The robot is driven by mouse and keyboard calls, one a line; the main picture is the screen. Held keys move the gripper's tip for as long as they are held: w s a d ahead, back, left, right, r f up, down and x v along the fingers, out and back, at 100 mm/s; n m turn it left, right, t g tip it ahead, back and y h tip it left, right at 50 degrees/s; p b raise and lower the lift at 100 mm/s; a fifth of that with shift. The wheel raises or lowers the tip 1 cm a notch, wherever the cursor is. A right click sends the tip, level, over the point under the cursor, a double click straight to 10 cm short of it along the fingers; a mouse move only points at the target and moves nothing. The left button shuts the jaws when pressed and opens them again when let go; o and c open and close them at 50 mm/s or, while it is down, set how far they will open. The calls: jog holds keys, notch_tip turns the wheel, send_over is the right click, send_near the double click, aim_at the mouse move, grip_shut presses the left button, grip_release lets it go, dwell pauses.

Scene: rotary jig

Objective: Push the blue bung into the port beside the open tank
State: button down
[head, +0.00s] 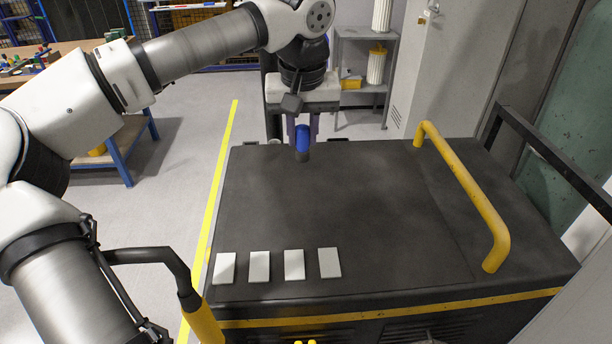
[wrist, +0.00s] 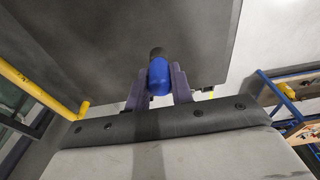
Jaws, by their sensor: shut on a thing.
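My gripper (head: 302,134) is shut on the blue bung (head: 303,138) and holds it upright, with its dark end pointing down, near the far edge of the dark cart top (head: 330,210). In the wrist view the blue bung (wrist: 159,78) sits between the two purple fingers of my gripper (wrist: 160,82). I cannot tell whether the bung's lower end touches the surface. I cannot make out the open tank or its port in either view.
Several white plates (head: 259,266) lie in a row on the near left of the cart top. A yellow rail (head: 466,200) stands along the right side. A shelf (head: 358,90) stands behind, and a workbench (head: 125,150) is at the left. The middle of the top is clear.

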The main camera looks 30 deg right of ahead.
notch_tip(320, 180, down, 11)
jog(key=shift+d+r+p, duration=0.1)
jog(key=shift+r+p, duration=0.05)
jog(key=shift+p, duration=0.6)
jog(key=shift+f, duration=0.2)
jog(key=c, duration=1.2)
grip_release()
jog(key=shift+c, duration=0.2)
jog(key=shift+r, duration=0.15)
